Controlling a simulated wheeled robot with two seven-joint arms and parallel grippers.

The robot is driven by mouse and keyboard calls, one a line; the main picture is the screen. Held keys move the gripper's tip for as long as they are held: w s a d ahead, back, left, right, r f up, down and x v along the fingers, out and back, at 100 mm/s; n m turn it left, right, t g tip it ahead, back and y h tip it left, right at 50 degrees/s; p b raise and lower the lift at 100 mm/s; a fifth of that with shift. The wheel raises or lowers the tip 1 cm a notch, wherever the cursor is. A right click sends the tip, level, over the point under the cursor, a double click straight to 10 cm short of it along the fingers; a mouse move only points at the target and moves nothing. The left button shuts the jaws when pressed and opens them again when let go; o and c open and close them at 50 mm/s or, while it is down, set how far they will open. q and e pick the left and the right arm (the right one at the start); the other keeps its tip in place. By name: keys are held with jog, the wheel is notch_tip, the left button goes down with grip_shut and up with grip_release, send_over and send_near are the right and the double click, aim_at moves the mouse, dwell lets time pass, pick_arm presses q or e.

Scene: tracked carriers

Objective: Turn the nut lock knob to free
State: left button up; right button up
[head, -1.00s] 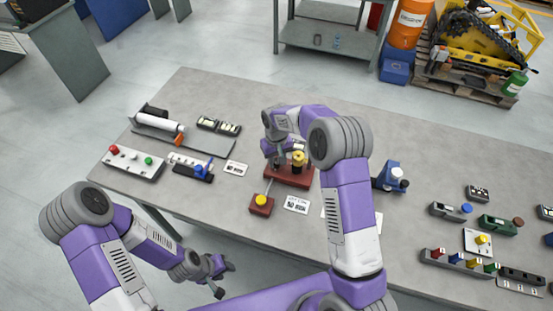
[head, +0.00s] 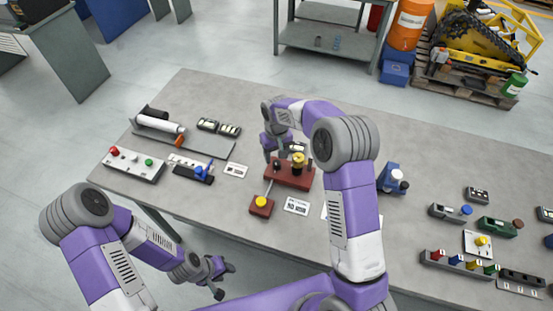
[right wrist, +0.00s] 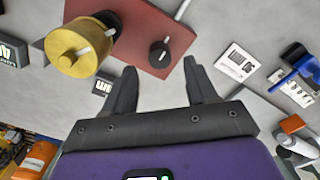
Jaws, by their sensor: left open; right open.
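A red block (head: 290,176) on the table carries a brass-yellow stepped knob (head: 298,162) and a smaller black knob (head: 277,165). In the right wrist view the black knob (right wrist: 159,53) has a white pointer line, and the yellow knob (right wrist: 82,46) stands to its left on the red plate (right wrist: 150,20). I cannot tell which knob is the nut lock. My right gripper (right wrist: 160,68) is open and empty, its fingertips on either side of the black knob's line but apart from it. My left gripper (head: 218,277) is open and empty, low in front of the table.
A red box with a yellow button (head: 261,202) is linked to the block by a rod. White label cards (head: 296,206) lie nearby. A blue device (head: 391,178) stands to the right, and a button box (head: 133,164) to the left.

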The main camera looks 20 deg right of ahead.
aim_at(277, 163)
jog(key=shift+r, duration=2)
